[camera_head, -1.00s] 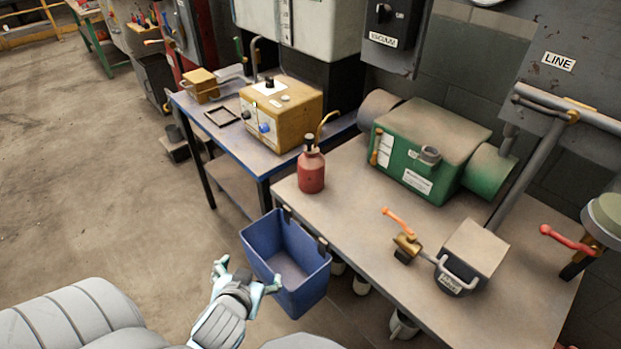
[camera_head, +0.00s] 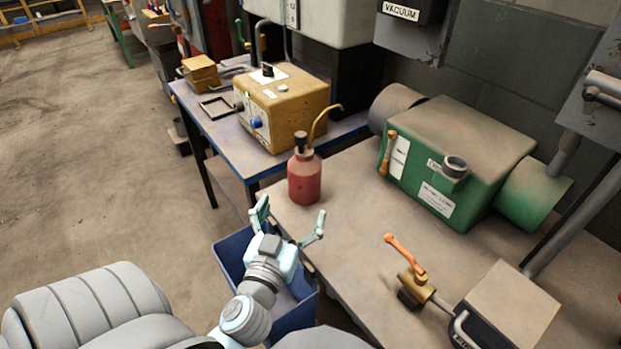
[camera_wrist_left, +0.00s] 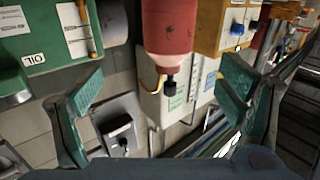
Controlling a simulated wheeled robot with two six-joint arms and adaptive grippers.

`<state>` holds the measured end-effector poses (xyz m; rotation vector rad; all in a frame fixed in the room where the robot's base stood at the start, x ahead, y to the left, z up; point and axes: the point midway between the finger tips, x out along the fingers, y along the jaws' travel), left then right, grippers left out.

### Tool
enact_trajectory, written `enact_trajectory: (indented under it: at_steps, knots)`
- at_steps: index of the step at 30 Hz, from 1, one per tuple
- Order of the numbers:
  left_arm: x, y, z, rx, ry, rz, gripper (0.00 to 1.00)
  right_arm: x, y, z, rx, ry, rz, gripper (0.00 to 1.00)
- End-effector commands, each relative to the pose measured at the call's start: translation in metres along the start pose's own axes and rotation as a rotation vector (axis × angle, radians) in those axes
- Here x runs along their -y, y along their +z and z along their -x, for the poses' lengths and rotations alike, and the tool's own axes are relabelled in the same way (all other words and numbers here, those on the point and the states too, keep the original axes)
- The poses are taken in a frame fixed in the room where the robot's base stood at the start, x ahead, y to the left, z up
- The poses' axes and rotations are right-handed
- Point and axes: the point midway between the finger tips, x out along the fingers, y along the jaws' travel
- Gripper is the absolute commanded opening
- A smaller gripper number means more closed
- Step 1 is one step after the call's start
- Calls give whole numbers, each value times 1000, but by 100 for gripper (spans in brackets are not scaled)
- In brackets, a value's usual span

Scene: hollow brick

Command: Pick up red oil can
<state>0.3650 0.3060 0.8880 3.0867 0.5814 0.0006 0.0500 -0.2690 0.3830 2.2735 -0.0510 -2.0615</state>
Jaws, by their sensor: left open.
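The red oil can (camera_head: 305,180) stands upright near the left end of the grey workbench, with a black cap and a thin brass spout. It also shows upside down in the left wrist view (camera_wrist_left: 168,27), at the top between the fingers. My left gripper (camera_head: 291,218) is open and empty, just in front of the can and apart from it. Its fingers also show in the left wrist view (camera_wrist_left: 160,100), spread wide. My right gripper is not in view.
A blue bin (camera_head: 232,256) hangs at the bench's front edge, below my left gripper. A green machine (camera_head: 455,155) stands right of the can, and a yellow box (camera_head: 285,110) is behind it on the blue table. A brass valve (camera_head: 415,285) lies on the bench.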

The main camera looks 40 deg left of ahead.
Motion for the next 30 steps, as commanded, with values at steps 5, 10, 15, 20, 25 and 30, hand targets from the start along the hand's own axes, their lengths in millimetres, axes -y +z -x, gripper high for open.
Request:
enact_trajectory:
  at_steps: [5, 10, 15, 20, 25, 30]
  knots:
    - [5, -7, -44, -5, -9, -4, 88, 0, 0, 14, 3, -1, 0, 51]
    - [8, -5, -78, -2, -13, -2, 88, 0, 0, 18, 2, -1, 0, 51]
    - [12, -4, -100, -3, -12, -4, 88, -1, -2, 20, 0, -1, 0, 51]
    - [14, -3, -130, -2, -11, -1, 88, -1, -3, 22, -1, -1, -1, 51]
    - [14, -2, -136, 0, -8, -1, 88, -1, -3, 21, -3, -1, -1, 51]
    - [14, -2, -135, 0, -8, -1, 74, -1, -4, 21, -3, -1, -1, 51]
